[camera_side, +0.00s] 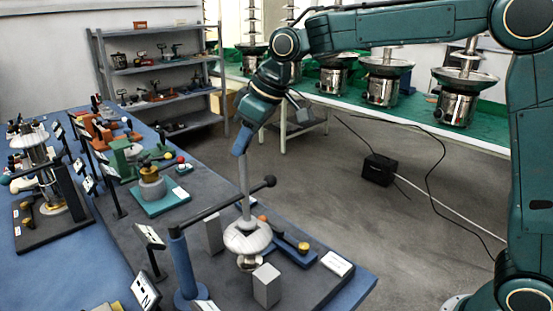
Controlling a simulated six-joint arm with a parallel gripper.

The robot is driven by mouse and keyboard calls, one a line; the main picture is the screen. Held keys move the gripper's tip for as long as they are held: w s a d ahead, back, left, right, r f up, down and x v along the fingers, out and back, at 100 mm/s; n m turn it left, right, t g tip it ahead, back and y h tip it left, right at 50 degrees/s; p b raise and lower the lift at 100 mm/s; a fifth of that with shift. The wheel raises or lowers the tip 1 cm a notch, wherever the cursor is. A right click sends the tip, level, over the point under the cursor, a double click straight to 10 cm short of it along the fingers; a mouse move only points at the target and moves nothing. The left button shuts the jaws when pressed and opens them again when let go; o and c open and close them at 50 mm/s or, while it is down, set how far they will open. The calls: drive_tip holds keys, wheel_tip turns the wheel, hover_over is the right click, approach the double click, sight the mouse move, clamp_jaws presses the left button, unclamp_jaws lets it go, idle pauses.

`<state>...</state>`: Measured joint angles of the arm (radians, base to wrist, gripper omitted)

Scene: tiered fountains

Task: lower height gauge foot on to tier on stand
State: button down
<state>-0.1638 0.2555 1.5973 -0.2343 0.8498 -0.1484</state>
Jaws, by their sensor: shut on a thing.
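My gripper (241,147) points down above the near bench and is shut on the upper end of a slim grey upright rod (244,185), which I take to be the height gauge. The rod runs down to a pale, round, domed tier (248,238). Its foot is too small to make out, and I cannot tell whether it touches the tier. A shiny metal part (250,263) shows below the tier. A stand with a blue post (183,262) carries a dark slanting bar (217,203) ending in a ball, which passes close by the rod.
A grey block (266,285) stands in front of the tier, another (214,233) behind it to the left. A blue fixture with a brass knob (290,245) lies to the right. Label stands (150,238) line the bench's left side.

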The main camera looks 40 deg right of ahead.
drive_tip(key=shift+f, duration=0.7)
idle(0.6)
drive_tip(key=c, duration=1.1)
unclamp_jaws()
drive_tip(key=shift+r, duration=0.2)
drive_tip(key=shift+r, duration=2.9)
